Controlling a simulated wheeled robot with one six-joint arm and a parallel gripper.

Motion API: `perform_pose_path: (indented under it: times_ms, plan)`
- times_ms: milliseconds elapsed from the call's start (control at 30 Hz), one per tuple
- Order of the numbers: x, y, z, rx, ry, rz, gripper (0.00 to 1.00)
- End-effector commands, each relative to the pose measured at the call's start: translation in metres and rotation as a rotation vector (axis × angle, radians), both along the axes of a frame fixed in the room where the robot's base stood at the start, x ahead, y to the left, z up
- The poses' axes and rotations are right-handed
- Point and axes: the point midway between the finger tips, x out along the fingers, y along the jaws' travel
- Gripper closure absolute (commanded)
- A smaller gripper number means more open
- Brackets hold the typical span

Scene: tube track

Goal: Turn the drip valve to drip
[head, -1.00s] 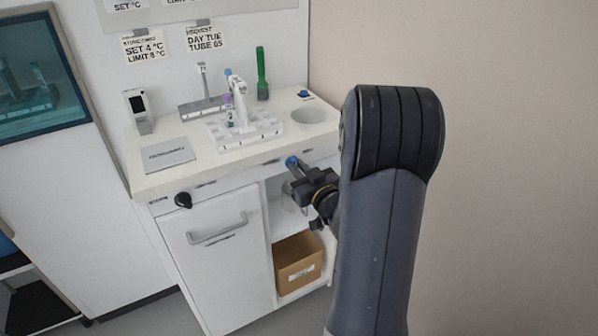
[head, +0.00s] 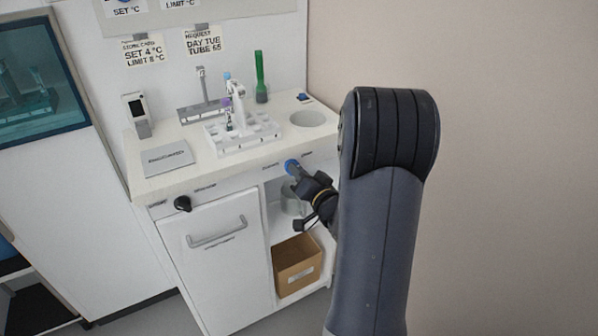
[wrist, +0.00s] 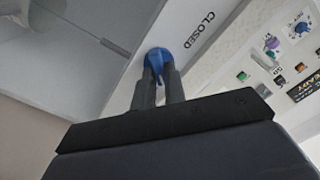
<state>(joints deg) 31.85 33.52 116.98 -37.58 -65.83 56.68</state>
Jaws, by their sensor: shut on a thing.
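The drip valve is a small blue knob (head: 291,166) on the front panel of the white counter, below the worktop's edge. My gripper (head: 297,171) reaches it from the lower right, and its two fingers are shut on the knob. In the wrist view, the blue knob (wrist: 157,58) sits between the dark fingertips (wrist: 158,72). A narrow blue ridge on it points down between the fingers. The word CLOSED (wrist: 200,33) is printed on the panel to the knob's upper right. The other small labels beside the knob are too small to read.
A black knob (head: 182,203) is on the panel at left, above a cabinet door with a grey handle (head: 217,233). A cardboard box (head: 298,265) stands on the open shelf below the valve. A white tube rack (head: 262,133) stands on the worktop.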

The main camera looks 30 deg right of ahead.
Motion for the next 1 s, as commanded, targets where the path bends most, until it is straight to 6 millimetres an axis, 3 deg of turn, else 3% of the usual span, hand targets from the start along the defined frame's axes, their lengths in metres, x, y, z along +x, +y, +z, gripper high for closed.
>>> perform_pose_path:
  times_ms: [567, 600, 800, 1000]
  plan:
    - [0.0, -0.0001, -0.0006, 0.03, 0.001, 0.0, 1.0]
    - [0.0, -0.0001, -0.0006, 0.03, 0.001, 0.0, 0.85]
    - [0.0, -0.0001, -0.0003, 0.03, 0.001, 0.0, 0.69]
    - [0.0, -0.0001, -0.0002, 0.029, 0.001, 0.0, 0.66]
